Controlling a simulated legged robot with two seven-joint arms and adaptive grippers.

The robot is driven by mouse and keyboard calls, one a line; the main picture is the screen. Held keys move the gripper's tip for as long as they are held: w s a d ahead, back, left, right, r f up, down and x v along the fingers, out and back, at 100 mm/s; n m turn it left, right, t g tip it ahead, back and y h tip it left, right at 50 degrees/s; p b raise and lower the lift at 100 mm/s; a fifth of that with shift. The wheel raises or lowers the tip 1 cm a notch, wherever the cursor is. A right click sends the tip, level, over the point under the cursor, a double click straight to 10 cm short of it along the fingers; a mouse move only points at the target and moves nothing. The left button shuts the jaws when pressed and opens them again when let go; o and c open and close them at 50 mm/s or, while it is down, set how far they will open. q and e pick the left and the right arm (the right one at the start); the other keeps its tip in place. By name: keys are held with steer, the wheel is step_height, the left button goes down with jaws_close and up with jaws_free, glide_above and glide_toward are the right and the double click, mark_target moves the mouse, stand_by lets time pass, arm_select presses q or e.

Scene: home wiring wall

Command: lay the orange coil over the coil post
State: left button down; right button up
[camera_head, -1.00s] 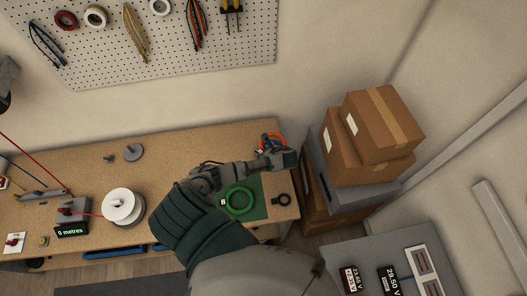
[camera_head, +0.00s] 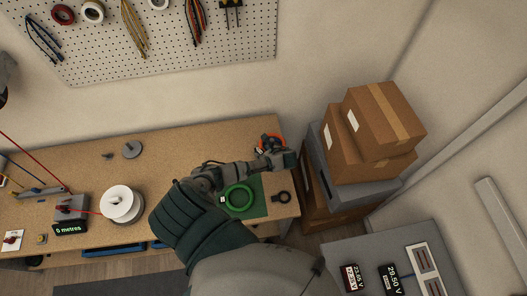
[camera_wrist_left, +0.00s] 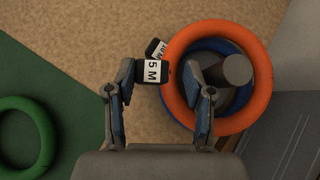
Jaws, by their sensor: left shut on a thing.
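The orange coil (camera_wrist_left: 262,90) is a thick ring with a black-and-white "5 M" tag (camera_wrist_left: 153,71) at its left side. In the left wrist view it encircles the grey coil post (camera_wrist_left: 238,68), above a blue coil (camera_wrist_left: 222,43) that shows inside its ring. I cannot tell whether the orange coil rests on the blue one. My left gripper (camera_wrist_left: 165,90) is shut on the orange coil at its tagged side, one finger inside the ring and one outside. In the head view my left gripper (camera_head: 279,158) partly hides the orange coil (camera_head: 268,138). My right gripper is not in view.
A green coil (camera_head: 239,198) lies on a green mat (camera_head: 260,205), with a black ring (camera_head: 284,198) beside it. Cardboard boxes (camera_head: 375,120) stand right of the bench. A white spool (camera_head: 121,205) stands at left. The bench between spool and arm is clear.

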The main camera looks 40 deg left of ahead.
arm_select(q)
steer(key=shift+f, duration=0.35)
steer(key=shift+c, duration=1.7)
jaws_free()
steer(key=v, duration=1.1)
steer(key=shift+s+d+r, duration=0.2)
steer(key=shift+r, duration=0.1)
